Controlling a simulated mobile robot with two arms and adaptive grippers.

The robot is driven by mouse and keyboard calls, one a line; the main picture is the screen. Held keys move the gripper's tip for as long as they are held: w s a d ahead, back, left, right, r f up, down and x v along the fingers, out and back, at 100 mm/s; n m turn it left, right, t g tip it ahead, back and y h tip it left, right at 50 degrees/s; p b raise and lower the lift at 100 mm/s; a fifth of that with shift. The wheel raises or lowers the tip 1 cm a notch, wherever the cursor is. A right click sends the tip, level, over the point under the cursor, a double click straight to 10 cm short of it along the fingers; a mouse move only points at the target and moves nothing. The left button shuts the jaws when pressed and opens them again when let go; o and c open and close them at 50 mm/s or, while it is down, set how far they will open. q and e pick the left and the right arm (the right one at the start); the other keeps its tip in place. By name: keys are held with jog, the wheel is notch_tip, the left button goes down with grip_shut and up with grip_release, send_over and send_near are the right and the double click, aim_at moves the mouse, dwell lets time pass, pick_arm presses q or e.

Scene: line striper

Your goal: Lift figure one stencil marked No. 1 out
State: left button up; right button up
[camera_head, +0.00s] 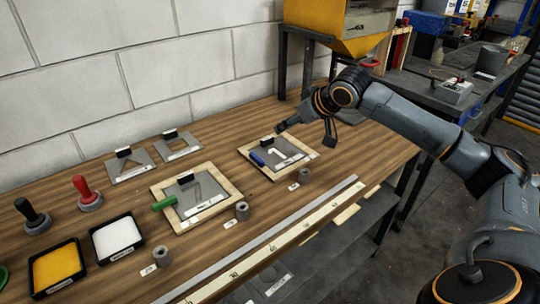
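The figure one stencil (294,152) is a grey plate with a white "1" shape. It lies inside a light wooden frame (247,149) on the right part of the workbench. A small black block (268,141) stands at its back edge, and a blue bar (257,159) lies at its left side. The marking on the stencil is too small to read. My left gripper is not in view.
A second wooden frame (235,197) holds another grey plate (190,190) and a green bar (164,203). Two loose plates lie behind it. Black (32,214) and red (84,190) handled tools, yellow (55,268) and white (116,236) trays stand left. A ruler (270,247) runs along the front.

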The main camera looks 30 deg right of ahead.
send_near(269, 139)
jog(key=x, duration=0.3)
jog(key=shift+w+a+f, duration=0.25)
jog(key=shift+p+x, duration=0.6)
jog(key=shift+x, duration=2.2)
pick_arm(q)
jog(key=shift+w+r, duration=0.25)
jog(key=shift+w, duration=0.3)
pick_arm(e)
jog(key=shift+s+d, duration=0.1)
jog(key=shift+d, duration=0.05)
jog(key=shift+r, duration=0.1)
jog(key=shift+c, duration=0.4)
jog(key=c, duration=1.1)
jog(key=shift+c, duration=0.5)
